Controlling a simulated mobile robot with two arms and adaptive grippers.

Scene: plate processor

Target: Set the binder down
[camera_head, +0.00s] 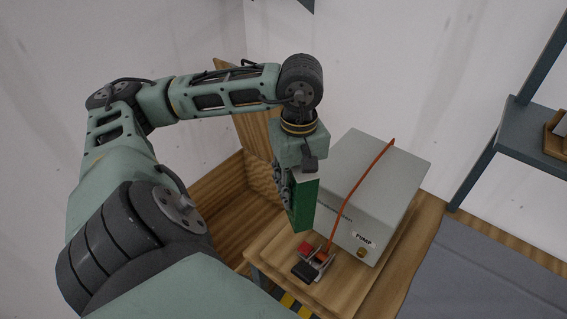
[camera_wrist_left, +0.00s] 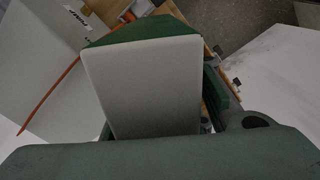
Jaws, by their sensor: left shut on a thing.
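The green binder (camera_head: 304,203) hangs upright in my left gripper (camera_head: 290,185), in front of the pump box's left side in the head view. In the left wrist view the binder (camera_wrist_left: 145,85) shows a broad pale grey face with a green edge at its far end. My left gripper is shut on the binder; its fingers are mostly hidden by it in the wrist view. The binder's lower end is above the wooden table (camera_head: 262,246), and I cannot tell how large the gap is. My right gripper is not in view.
A grey box labelled PUMP (camera_head: 375,185) with an orange tube (camera_head: 365,172) stands on the table. Small red and black switches (camera_head: 305,270) sit at its front. A wooden crate (camera_head: 215,200) is to the left. A grey shelf (camera_head: 530,130) stands at right.

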